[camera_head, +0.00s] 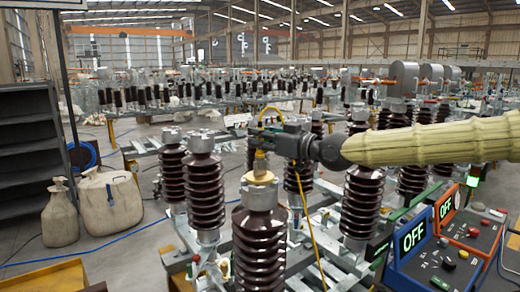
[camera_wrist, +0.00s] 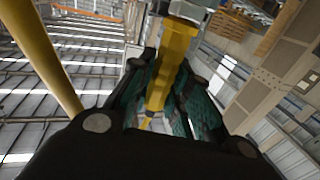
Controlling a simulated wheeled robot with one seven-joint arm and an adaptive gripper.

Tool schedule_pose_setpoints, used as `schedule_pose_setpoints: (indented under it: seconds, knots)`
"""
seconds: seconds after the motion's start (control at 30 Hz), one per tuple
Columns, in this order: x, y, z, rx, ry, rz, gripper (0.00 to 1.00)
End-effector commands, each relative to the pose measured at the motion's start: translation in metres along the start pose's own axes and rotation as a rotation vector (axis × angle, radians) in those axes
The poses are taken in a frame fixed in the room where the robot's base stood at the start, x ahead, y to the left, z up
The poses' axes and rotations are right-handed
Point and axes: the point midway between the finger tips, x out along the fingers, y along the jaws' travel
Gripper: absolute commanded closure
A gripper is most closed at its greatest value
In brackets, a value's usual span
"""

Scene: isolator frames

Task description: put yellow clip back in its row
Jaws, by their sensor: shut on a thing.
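My gripper (camera_head: 268,145) is at the centre of the head view, reaching in from the right over a brown ribbed insulator (camera_head: 259,240). Whether the clip touches that top I cannot tell. In the wrist view the clip (camera_wrist: 172,62) sits between my green-padded fingers (camera_wrist: 165,85), with a grey metal part at its far end. A yellow cable (camera_head: 308,215) loops over my gripper and hangs down past it. I cannot make out a row of clips.
Several brown insulators, such as one at the left (camera_head: 203,190) and one at the right (camera_head: 362,203), stand close around my gripper. Blue and orange control boxes with OFF displays (camera_head: 412,237) stand at the lower right. Sacks (camera_head: 110,200) and dark shelves (camera_head: 27,140) are at the left.

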Motion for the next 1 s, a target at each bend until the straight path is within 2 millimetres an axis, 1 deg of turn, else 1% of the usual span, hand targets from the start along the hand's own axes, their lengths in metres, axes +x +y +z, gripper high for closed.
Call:
schedule_pose_setpoints:
  seconds: [0.17,0.27,0.37,0.5,0.77,1.0]
  knots:
    - [0.000,0.000,-0.003,-0.001,0.002,0.000,1.00]
    - [0.000,0.000,-0.008,-0.002,0.003,0.000,1.00]
    - [0.000,0.000,-0.017,-0.002,0.004,0.001,1.00]
    - [0.000,0.000,-0.034,-0.003,0.004,0.000,1.00]
    - [-0.039,-0.010,-0.037,-0.001,0.003,0.001,1.00]
    - [-0.086,-0.022,-0.041,0.000,0.004,0.001,1.00]
